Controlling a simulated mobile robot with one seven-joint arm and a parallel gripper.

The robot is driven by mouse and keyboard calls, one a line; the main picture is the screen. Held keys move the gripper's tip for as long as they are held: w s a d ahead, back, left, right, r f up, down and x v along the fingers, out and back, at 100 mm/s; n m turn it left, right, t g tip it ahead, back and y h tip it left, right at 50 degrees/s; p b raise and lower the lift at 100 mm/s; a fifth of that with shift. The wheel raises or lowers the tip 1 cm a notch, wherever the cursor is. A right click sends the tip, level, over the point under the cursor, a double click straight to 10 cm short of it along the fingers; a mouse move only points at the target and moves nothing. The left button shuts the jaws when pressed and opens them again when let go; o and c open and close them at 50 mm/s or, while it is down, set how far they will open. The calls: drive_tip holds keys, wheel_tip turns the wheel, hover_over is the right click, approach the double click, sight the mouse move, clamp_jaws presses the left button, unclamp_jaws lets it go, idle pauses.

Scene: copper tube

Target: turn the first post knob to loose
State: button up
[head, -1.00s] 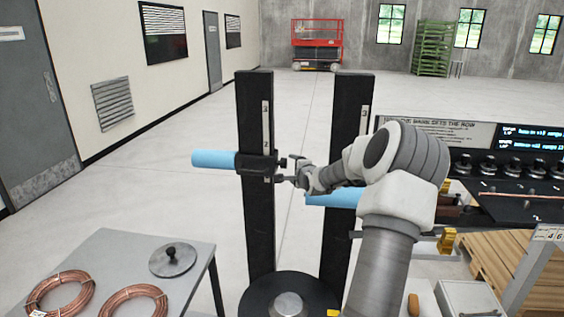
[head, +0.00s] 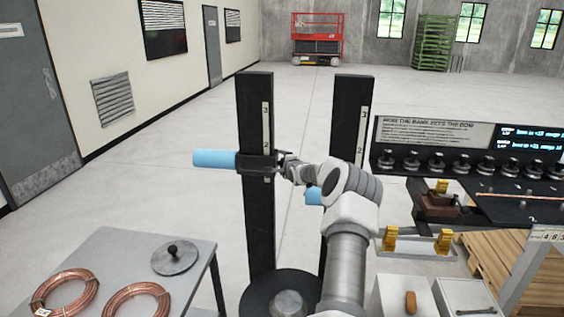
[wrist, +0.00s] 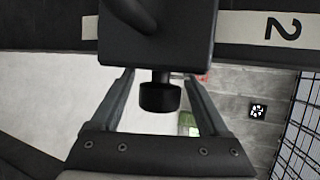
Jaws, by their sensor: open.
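The left black post (head: 258,210) stands upright with a numbered scale strip on its face. A black clamp collar (head: 256,161) with a blue roller arm (head: 213,158) sits on it near the mark 2. In the wrist view a round black knob (wrist: 160,97) sticks out of the dark clamp block (wrist: 157,38). My gripper (wrist: 157,78) is open, with one finger on each side of the knob and the fingertips beside the block. No clear contact with the knob shows. In the head view my gripper (head: 283,162) is at the collar's right side, small and partly merged with it.
A second black post (head: 352,120) stands to the right, its blue roller (head: 314,196) mostly hidden by my arm. A grey table (head: 110,250) with copper coils is at lower left. A workbench (head: 500,210) with several knobs is at right.

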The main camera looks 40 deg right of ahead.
drive_tip(key=shift+w+d+f, duration=0.2)
drive_tip(key=shift+w, duration=0.1)
drive_tip(key=shift+c, duration=0.2)
clamp_jaws()
